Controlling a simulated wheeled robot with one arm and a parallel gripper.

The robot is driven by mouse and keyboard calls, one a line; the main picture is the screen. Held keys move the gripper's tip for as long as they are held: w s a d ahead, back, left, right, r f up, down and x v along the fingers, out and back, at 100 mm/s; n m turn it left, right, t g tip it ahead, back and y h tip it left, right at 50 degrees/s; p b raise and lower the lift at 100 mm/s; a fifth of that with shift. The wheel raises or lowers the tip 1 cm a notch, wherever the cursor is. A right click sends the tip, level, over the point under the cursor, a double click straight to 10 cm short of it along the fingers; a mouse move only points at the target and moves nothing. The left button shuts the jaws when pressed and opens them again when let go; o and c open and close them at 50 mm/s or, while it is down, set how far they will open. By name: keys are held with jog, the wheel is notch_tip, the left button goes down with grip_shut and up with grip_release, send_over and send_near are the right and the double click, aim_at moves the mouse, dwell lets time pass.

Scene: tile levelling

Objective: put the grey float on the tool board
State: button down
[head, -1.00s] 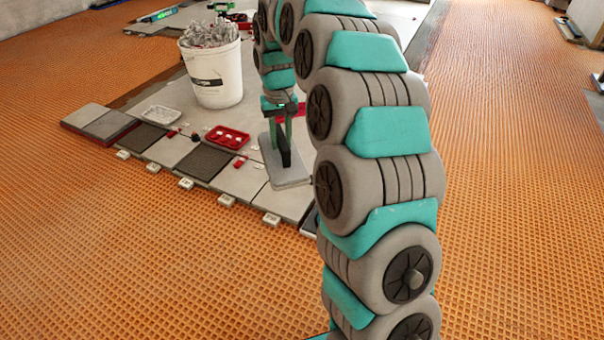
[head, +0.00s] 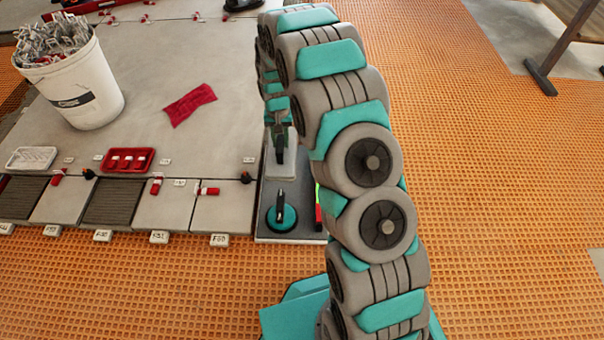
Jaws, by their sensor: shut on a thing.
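The grey float (head: 273,170), a pale flat plate with a dark upright handle, is in the middle of the head view, left of my arm. My gripper (head: 280,138) is shut on its handle, partly hidden by my own arm links. The tool board (head: 263,229) is a dark grey panel at the tiles' right end. The float appears over the board's far part; I cannot tell whether it touches. A teal suction cup (head: 281,217) with a black handle stands on the board's near part.
A red and green tool (head: 319,208) lies at the board's right side, partly behind my arm. A white bucket of clips (head: 75,90), a red tray (head: 128,160), a white tray (head: 31,158) and a red cloth (head: 190,104) lie left. Orange matting is clear in front and right.

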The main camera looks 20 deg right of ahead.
notch_tip(320, 180, down, 10)
jog(key=shift+f+b, duration=0.1)
jog(key=shift+b, duration=0.6)
jog(key=shift+w, duration=0.1)
jog(key=c, duration=0.6)
grip_release()
jog(key=shift+c, duration=0.2)
